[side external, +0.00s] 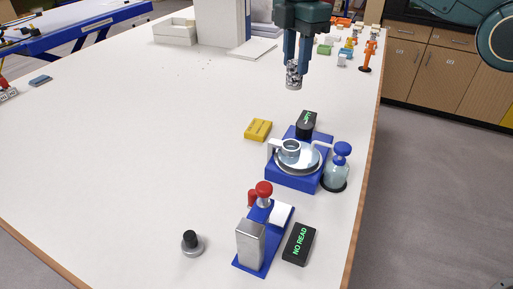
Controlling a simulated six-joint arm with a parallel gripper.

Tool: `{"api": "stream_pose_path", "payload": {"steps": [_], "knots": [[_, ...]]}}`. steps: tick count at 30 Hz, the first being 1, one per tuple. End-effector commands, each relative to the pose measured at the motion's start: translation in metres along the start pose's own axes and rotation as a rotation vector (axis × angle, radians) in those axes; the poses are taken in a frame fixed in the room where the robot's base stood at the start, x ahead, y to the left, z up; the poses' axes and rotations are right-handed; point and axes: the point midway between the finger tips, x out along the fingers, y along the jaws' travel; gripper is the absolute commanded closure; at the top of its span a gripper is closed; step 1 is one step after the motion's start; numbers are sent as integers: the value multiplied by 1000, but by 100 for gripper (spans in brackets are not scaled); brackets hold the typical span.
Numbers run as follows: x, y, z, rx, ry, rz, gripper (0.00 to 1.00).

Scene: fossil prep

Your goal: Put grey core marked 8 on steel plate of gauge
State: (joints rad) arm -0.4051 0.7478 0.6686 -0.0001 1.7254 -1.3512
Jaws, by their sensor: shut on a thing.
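My gripper (294,62) hangs above the table at the upper middle of the side view. It is shut on a speckled grey core (293,76), which is held upright and clear of the table. No number can be read on the core at this size. The blue gauge (290,180) stands below it, nearer the camera. Its round steel plate (311,165) is on top, with a small ring-shaped metal piece (290,147) over the plate. A small dark display (307,119) with green text stands behind the gauge.
A glass bottle with a blue top (341,168) stands close to the gauge's right. A yellow block (258,129) lies to its left. In front are a blue device with a red knob (264,190), a black "NO READ" display (299,244) and a grey weight (192,245). The table's left middle is clear.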

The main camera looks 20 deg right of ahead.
Motion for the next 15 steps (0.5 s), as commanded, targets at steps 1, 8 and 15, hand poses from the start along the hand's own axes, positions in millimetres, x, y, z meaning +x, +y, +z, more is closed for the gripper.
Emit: {"api": "stream_pose_path", "payload": {"steps": [1, 8, 15], "knots": [[0, -4, -7, -25, 0, 0, 94], [8, -27, -40, -166, 0, 0, 94], [20, -60, -73, -331, 0, 0, 94]]}}
